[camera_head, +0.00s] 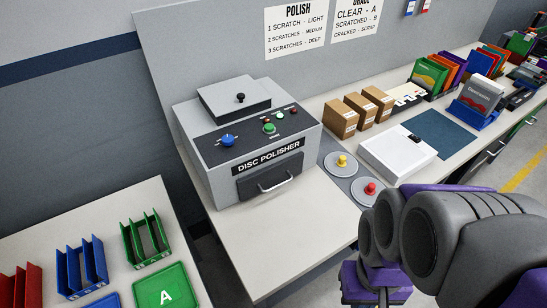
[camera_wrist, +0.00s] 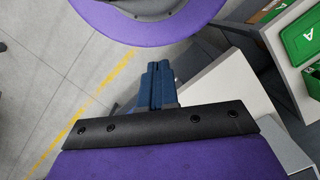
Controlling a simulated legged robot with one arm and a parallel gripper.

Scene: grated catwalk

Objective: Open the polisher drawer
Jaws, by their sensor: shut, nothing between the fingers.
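The grey disc polisher (camera_head: 215,168) stands on the bench, left of centre in the head view. Its dark drawer front (camera_head: 250,186) with a silver handle (camera_head: 279,182) is on the lower front face, under the DISC POLISHER label. The drawer looks closed. My arm fills the lower right of the head view, and its gripper is hidden there. In the wrist view my gripper (camera_wrist: 157,86) shows as two blue fingers close together, empty, beside the bench edge and above the floor. It is well apart from the drawer handle.
Two round pads with a yellow knob (camera_head: 342,161) and a red knob (camera_head: 370,189) lie right of the polisher. A white device (camera_head: 398,154) and brown boxes (camera_head: 341,118) stand beyond. The bench front (camera_head: 290,235) is clear. A green A bin (camera_head: 163,289) is at lower left.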

